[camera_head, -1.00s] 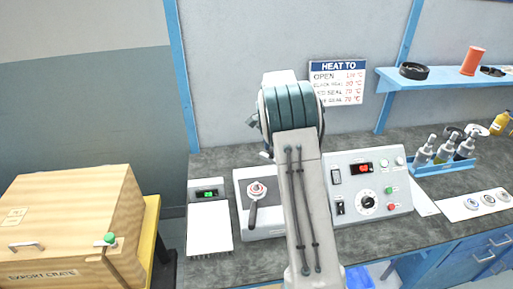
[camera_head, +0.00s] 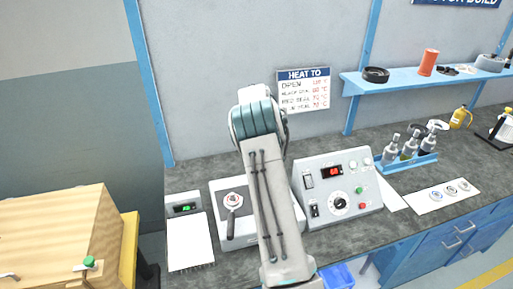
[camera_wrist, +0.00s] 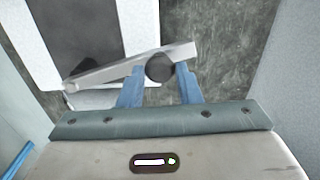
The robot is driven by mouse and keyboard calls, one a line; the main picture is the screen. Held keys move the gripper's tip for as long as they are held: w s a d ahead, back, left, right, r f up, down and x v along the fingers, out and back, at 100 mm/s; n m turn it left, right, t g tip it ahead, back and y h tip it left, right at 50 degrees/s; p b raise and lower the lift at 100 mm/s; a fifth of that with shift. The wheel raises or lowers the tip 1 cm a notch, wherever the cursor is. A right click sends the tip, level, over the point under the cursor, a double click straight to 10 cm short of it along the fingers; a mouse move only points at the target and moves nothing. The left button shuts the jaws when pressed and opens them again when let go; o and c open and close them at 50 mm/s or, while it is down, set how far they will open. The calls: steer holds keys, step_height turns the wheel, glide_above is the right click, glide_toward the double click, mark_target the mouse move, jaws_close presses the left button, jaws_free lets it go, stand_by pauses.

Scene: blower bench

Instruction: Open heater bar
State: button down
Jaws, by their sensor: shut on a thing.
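In the wrist view, my gripper (camera_wrist: 160,82) has its two blue fingers shut on a dark round knob (camera_wrist: 160,67). The knob sits near the right end of a slim light-grey bar, which looks like the heater bar (camera_wrist: 105,72). The bar runs slantwise, its left end lower in the picture, across the edge of a white unit with a dark pad (camera_wrist: 85,30). In the head view, my arm hides the gripper and the bar.
A control box (camera_head: 340,190) with a red display stands right of my arm. A small box with a green display (camera_head: 184,208) stands left. A wooden crate (camera_head: 50,235) is at lower left. Bottles in a blue tray (camera_head: 405,160) stand farther right on the bench.

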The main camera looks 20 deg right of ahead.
steer(key=c, duration=1)
jaws_free()
steer(key=shift+c, duration=0.2)
step_height(320, 180, up, 14)
steer(key=b, duration=0.1)
